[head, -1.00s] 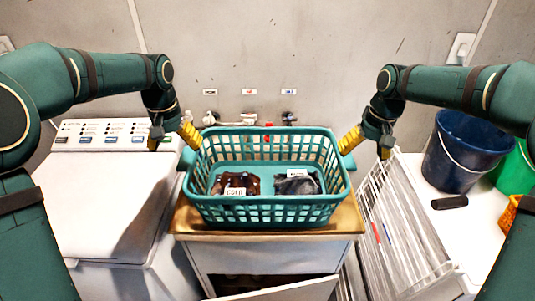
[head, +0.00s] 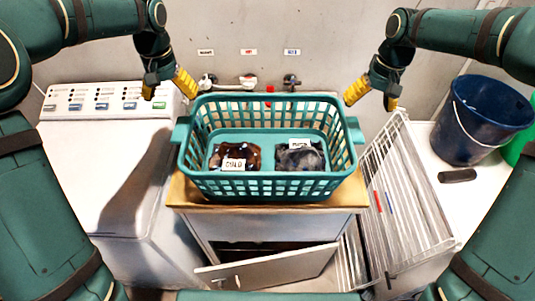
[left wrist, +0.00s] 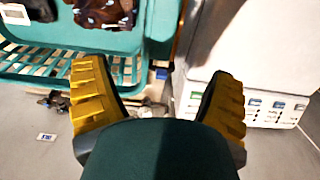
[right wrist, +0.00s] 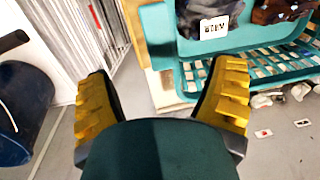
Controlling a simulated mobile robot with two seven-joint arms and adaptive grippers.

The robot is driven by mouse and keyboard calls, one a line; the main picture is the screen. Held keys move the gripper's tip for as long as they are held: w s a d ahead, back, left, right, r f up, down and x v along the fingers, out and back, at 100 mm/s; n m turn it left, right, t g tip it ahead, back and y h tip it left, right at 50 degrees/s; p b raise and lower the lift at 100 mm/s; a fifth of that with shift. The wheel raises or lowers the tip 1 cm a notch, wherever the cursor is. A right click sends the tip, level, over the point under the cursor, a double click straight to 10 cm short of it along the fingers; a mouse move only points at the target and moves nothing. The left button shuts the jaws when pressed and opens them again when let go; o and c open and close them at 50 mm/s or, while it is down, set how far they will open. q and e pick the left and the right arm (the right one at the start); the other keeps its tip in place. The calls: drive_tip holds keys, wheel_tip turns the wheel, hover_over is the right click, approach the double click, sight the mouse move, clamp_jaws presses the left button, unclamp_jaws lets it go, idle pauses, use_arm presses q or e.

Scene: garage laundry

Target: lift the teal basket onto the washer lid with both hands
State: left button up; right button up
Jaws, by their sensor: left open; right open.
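The teal basket (head: 272,191) stands upright on a wooden-topped cabinet (head: 190,193). It holds a dark brown bundle (head: 235,158) and a dark grey bundle (head: 300,157), both with white tags. The washer (head: 110,170) is at the left with its white lid closed and clear. My left gripper (head: 168,90) is open and empty, near the basket's back left corner, apart from its left handle (head: 180,131). My right gripper (head: 373,97) is open and empty near the back right corner, apart from the right handle (head: 355,131). The wrist views show basket sides near both grippers.
A cabinet door (head: 270,265) hangs open at the front. A white wire rack (head: 405,205) stands right of the cabinet. A blue bucket (head: 480,120) and a black object (head: 457,176) sit on the white top at right. Taps (head: 248,82) are on the back wall.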

sight(182, 127)
use_arm(q)
wheel_tip(182, 127, down, 11)
drive_tip(key=shift+f, duration=0.15)
use_arm(e)
drive_tip(key=f, duration=0.3)
drive_tip(key=a+f, duration=0.1)
drive_tip(key=f, duration=0.7)
drive_tip(key=shift+a+f, duration=0.1)
drive_tip(key=shift+a, duration=0.1)
use_arm(q)
drive_tip(key=c, duration=1.4)
use_arm(e)
drive_tip(key=c, duration=1.4)
